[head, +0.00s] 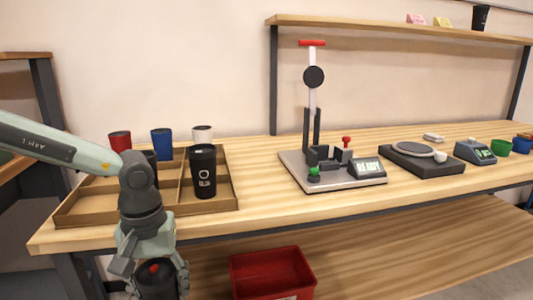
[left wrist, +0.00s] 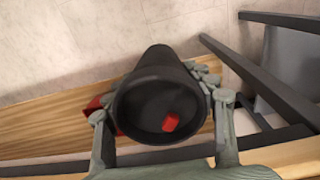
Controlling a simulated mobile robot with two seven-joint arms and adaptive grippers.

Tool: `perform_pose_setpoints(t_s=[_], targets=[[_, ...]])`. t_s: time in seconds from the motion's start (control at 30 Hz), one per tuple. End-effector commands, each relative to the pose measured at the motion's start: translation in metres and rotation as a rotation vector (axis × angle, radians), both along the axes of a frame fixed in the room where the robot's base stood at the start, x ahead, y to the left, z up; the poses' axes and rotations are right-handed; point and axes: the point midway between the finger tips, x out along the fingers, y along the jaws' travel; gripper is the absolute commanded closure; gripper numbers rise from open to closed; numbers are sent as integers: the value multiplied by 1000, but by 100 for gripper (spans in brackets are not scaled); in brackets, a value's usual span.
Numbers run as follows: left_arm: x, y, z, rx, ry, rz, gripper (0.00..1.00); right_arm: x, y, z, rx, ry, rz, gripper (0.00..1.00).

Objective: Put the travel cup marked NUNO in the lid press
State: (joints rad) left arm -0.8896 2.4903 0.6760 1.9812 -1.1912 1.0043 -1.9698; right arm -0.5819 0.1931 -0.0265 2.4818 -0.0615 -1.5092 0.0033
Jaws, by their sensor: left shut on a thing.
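My left gripper (head: 160,268) is shut on a black travel cup (head: 155,283) with a red tab on its lid, held low in front of the bench edge. In the left wrist view the cup (left wrist: 160,95) sits between the fingers, with its lid toward the camera; no name shows on it. A device with a tall lever and red handle (head: 312,43), which looks like the lid press (head: 295,166), stands mid-bench with a READY display (head: 367,168). Its holder looks empty. My right gripper is not in view.
A divided wooden tray (head: 95,208) holds red (head: 120,141), blue (head: 162,143), white (head: 202,133) and black (head: 203,175) cups; the black one's marking is too small to read. A red bin (head: 270,272) sits below. A flat round-plate device (head: 420,157) stands right.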

Motion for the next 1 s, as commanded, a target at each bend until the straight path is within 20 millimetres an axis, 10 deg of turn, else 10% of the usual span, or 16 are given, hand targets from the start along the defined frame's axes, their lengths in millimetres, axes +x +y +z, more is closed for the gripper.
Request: perform_pose_setpoints(t_s=[0.23,0.47,0.77,1.0], targets=[[9,-5,-28,1,2,-204,56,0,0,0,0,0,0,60],[19,34,-12,-1,-3,-135,56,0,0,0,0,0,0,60],[24,116,17,-4,-6,14,56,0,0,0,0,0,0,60],[3,216,42,-11,-8,223,56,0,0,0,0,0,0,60]])
